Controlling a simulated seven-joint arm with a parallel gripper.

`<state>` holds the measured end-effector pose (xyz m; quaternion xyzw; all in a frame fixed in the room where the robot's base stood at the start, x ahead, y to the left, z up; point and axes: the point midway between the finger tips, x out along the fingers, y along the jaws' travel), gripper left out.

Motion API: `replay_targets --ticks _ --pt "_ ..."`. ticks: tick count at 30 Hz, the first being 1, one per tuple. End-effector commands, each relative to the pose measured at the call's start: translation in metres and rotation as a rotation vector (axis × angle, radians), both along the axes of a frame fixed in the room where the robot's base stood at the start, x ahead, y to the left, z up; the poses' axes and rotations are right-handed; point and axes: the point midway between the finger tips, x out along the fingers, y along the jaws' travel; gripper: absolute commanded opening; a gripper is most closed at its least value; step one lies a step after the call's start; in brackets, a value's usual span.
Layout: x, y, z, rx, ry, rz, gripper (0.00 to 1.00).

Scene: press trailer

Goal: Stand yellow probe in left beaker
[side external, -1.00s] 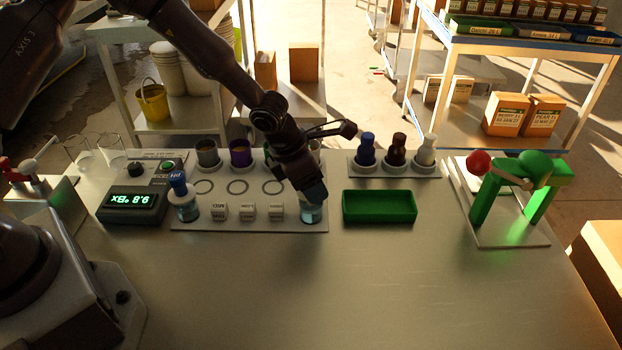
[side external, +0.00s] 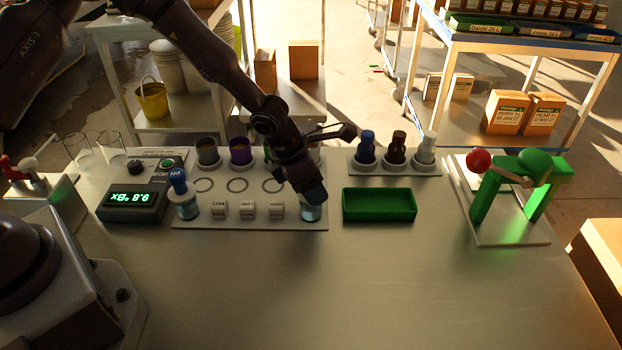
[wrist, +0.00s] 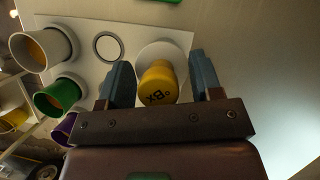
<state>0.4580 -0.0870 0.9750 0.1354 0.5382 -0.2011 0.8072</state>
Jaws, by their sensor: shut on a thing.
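The yellow probe (wrist: 157,82) shows in the wrist view as a yellow round cap marked °Bx, between my gripper's two blue-grey fingers (wrist: 158,90). My gripper is shut on it. A pale round base (wrist: 150,52) lies beyond the cap. How deep the probe sits in that beaker cannot be seen.
Cups stand along the plate's back, including a grey one (side external: 207,152) and a purple one (side external: 240,152). Small label blocks (side external: 248,210) stand in front. A green tray (side external: 379,205), a bottle rack (side external: 395,166) and a green press (side external: 520,180) are to the right. The front table is clear.

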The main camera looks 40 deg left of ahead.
Motion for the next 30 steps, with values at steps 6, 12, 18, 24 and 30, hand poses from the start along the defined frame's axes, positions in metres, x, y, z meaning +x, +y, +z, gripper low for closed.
replay_targets --ticks 6,12,18,24,30 --pt "0.000 0.000 -0.001 0.000 -0.001 -0.001 0.70" --pt "0.000 0.000 -0.001 0.000 0.000 0.000 0.70" --pt "-0.004 0.003 0.011 -0.002 -0.002 0.002 0.70" --pt "-0.010 0.006 0.025 0.000 -0.001 0.001 0.70" --pt "-0.015 0.008 0.040 -0.002 -0.001 0.002 0.70"
